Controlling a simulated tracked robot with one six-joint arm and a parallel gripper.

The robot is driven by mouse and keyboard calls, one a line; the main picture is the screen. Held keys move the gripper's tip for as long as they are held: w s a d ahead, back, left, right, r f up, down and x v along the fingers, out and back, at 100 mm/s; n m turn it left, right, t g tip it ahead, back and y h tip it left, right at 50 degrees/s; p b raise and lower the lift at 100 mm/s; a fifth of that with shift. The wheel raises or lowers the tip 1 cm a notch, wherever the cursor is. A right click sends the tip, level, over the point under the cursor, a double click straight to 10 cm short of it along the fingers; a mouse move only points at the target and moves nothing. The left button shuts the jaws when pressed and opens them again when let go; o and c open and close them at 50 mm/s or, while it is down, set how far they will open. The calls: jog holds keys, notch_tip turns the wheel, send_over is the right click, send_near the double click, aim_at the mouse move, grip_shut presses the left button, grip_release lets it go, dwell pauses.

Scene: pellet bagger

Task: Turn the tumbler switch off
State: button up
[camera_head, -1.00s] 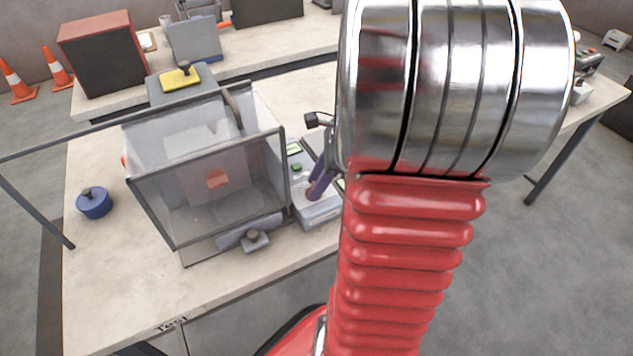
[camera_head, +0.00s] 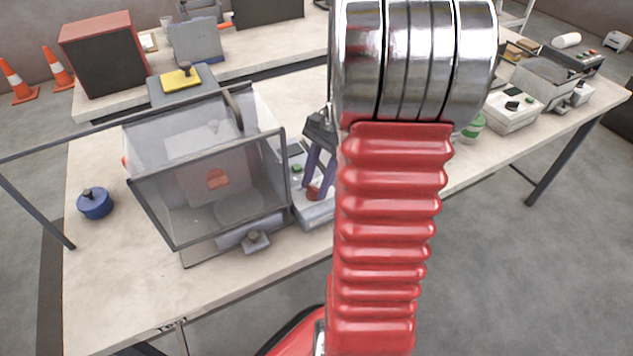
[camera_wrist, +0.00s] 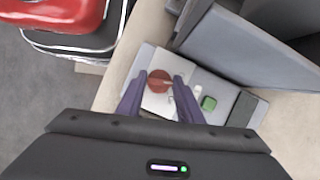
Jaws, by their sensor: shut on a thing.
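A round red knob (camera_wrist: 160,81), apparently the tumbler switch, sits on the white face of a grey control box (camera_wrist: 228,88). In the head view, the knob (camera_head: 313,193) shows low between the purple fingers of my gripper (camera_head: 318,188). A small pale part (camera_wrist: 197,91) and a green button (camera_wrist: 209,103) lie to the right of the right finger. My arm hides part of the box in the head view. The knob's exact setting cannot be told.
A clear-walled enclosure (camera_head: 160,207) stands just left of the control box. A blue pot-like object (camera_head: 94,203) is farther left on the table. White equipment (camera_head: 513,108) stands at the right. The table's front edge is clear.

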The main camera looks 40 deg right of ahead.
jog(key=shift+w+n+g, duration=0.1)
jog(key=shift+n+g, duration=0.4)
jog(key=shift+n, duration=0.8)
jog(key=o, duration=1.1)
jog(key=v, duration=1.3)
jog(key=shift+w+r, duration=0.15)
jog(key=shift+r, duration=0.2)
